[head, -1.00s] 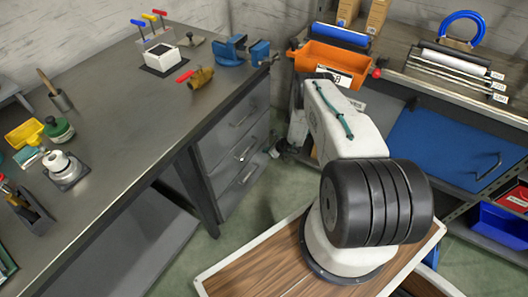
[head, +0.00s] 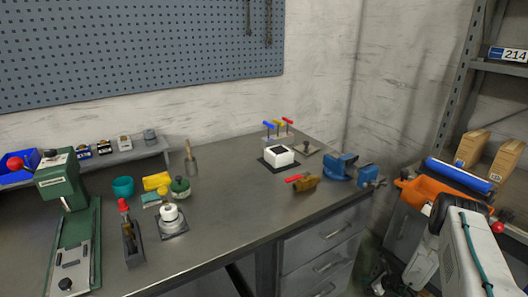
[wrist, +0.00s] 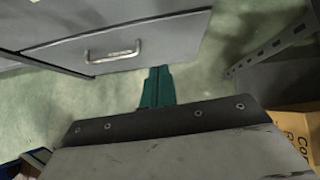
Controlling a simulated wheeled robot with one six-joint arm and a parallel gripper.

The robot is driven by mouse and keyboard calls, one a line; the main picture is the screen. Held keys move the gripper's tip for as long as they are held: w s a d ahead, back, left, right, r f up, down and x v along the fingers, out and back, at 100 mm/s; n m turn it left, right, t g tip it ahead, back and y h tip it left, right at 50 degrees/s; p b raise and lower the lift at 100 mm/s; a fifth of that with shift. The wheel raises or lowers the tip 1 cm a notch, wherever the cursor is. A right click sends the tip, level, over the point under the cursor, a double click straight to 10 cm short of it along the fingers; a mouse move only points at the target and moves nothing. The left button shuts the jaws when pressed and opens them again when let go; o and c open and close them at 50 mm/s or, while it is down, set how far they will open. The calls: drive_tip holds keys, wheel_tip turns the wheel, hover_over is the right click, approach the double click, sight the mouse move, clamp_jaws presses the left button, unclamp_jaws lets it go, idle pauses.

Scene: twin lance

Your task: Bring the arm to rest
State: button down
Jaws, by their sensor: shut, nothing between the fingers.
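My gripper (wrist: 157,88) shows in the wrist view as two teal fingers pressed together, with nothing between them. It points over the greenish floor, just below a grey drawer front (wrist: 115,45) in the picture. I cannot tell whether it touches the drawer. In the head view, my white arm (head: 470,255) is at the lower right, in front of the shelving; my gripper is not visible there.
A grey workbench (head: 240,215) with drawers (head: 325,248) fills the middle. A blue vise (head: 340,167) stands near its right end. An orange bin (head: 420,198) is on the right shelving, close to my arm. A cardboard box (wrist: 291,130) is at right in the wrist view.

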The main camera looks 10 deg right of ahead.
drive_tip(key=s+a+r+n+g+y, duration=0.1)
drive_tip(key=s+a+n+y, duration=0.1)
drive_tip(key=s+a, duration=0.15)
drive_tip(key=s+a+r+n+g+y, duration=0.1)
drive_tip(key=s+a+r+n+g, duration=0.3)
drive_tip(key=r, duration=0.9)
drive_tip(key=s+a+r+n+g, duration=0.1)
drive_tip(key=a+r+n, duration=0.55)
drive_tip(key=r, duration=0.65)
drive_tip(key=s+a+r+n+g+y, duration=0.15)
drive_tip(key=a+r+n+g, duration=0.35)
drive_tip(key=r, duration=0.9)
drive_tip(key=s+a+r+n+t+h, duration=0.1)
drive_tip(key=s+a+r+n+h, duration=0.1)
drive_tip(key=s+r, duration=0.7)
drive_tip(key=s+a+r+n+t+h, duration=0.1)
drive_tip(key=s+a+r+n+h, duration=0.2)
drive_tip(key=s+r+n, duration=0.3)
drive_tip(key=s+a+r+n+t+h, duration=0.2)
drive_tip(key=s+r+n+h, duration=0.2)
drive_tip(key=s+r, duration=0.8)
drive_tip(key=shift+s+a+n, duration=0.15)
drive_tip(key=shift+s+n, duration=0.05)
drive_tip(key=shift+n, duration=0.25)
